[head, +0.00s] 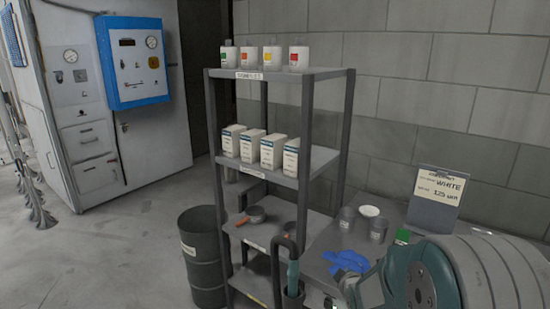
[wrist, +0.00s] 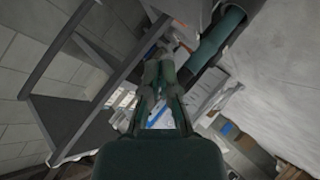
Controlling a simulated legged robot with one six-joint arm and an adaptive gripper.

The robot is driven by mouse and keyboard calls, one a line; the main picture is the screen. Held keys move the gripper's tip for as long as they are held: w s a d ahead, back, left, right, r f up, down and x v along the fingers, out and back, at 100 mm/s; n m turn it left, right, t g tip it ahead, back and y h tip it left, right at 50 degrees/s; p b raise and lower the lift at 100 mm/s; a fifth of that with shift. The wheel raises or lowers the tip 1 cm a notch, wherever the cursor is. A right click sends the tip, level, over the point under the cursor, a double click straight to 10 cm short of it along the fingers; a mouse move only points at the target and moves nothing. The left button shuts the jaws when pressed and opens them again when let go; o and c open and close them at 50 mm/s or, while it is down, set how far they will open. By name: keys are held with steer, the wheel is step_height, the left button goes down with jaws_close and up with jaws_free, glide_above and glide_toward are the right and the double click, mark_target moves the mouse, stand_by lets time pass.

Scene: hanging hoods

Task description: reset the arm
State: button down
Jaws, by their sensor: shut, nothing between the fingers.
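My gripper (wrist: 159,75) shows in the wrist view, its two dark green fingers close together with nothing held between them. Behind the fingers are blurred white, paper-like shapes and a blue patch; I cannot tell exactly what they are. In the head view, teal and grey links of my arm (head: 425,275) fill the lower right corner. The fingertips cannot be made out clearly there.
A metal shelf rack (head: 309,183) holds bottles and white boxes (head: 272,152). A grey bin (head: 203,255) stands left of it. A bench with cups (head: 379,229), a blue cloth (head: 347,261) and a sign (head: 436,198) is at right. Floor at left is clear.

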steer(key=s+a+r+m+g, duration=0.1)
steer(key=s+r, duration=0.4)
steer(key=s, duration=0.5)
steer(key=s+a+r+m+g, duration=0.1)
steer(key=s+r+m+g, duration=0.2)
steer(key=s, duration=0.8)
steer(key=s+a+r+m+g, duration=0.1)
steer(key=s+r+m+g, duration=0.1)
steer(key=s+r+m, duration=0.4)
steer(key=s+r, duration=0.1)
steer(key=s, duration=0.4)
